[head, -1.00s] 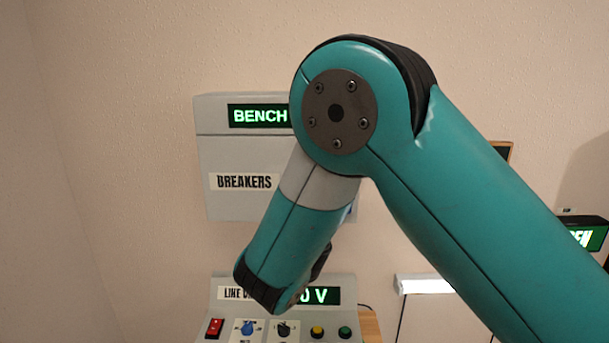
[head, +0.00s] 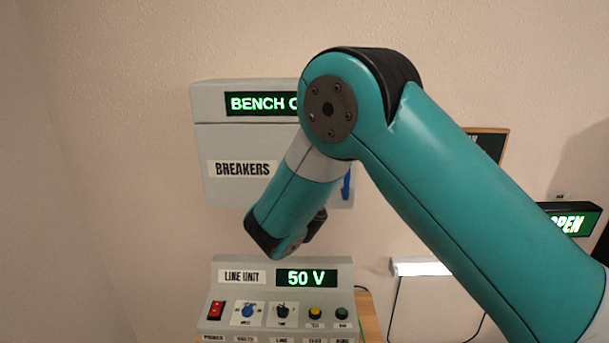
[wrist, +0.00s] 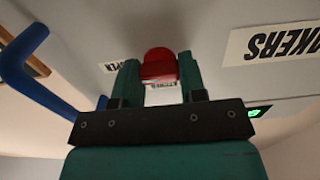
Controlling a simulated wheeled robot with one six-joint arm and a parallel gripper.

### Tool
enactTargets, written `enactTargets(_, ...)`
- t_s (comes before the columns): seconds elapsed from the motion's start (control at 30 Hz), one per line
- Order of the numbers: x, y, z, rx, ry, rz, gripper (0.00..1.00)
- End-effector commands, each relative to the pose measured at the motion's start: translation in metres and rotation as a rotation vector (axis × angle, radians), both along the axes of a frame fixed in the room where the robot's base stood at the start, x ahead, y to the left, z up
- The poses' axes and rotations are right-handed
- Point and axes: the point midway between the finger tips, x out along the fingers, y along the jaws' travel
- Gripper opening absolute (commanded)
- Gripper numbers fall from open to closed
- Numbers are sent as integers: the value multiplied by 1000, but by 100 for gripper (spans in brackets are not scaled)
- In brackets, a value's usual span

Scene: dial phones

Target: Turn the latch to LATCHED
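The fingers are apart, one on each side of the knob, with almost no gap visible. I cannot tell whether they press on it. A small white label (wrist: 162,87) shows below the knob, partly hidden and hard to read. Another label (wrist: 110,66), which seems to read OPEN, is left of the knob. In the head view my arm hides the knob and the gripper's fingertips.
A blue lever (wrist: 35,75) stands close at left in the wrist view; its handle (head: 346,185) shows beside my arm in the head view. The grey BREAKERS box (head: 222,140) hangs on the wall. Below it is a LINE UNIT console (head: 225,264) reading 50 V.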

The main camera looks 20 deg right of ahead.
Motion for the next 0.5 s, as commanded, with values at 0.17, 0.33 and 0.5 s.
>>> enactTargets(0.17,0,0,0,-8,2,1,15)
enactTargets(0.33,0,0,-1,-50,16,1,15)
enactTargets(0.5,0,1,-1,-144,46,2,15)
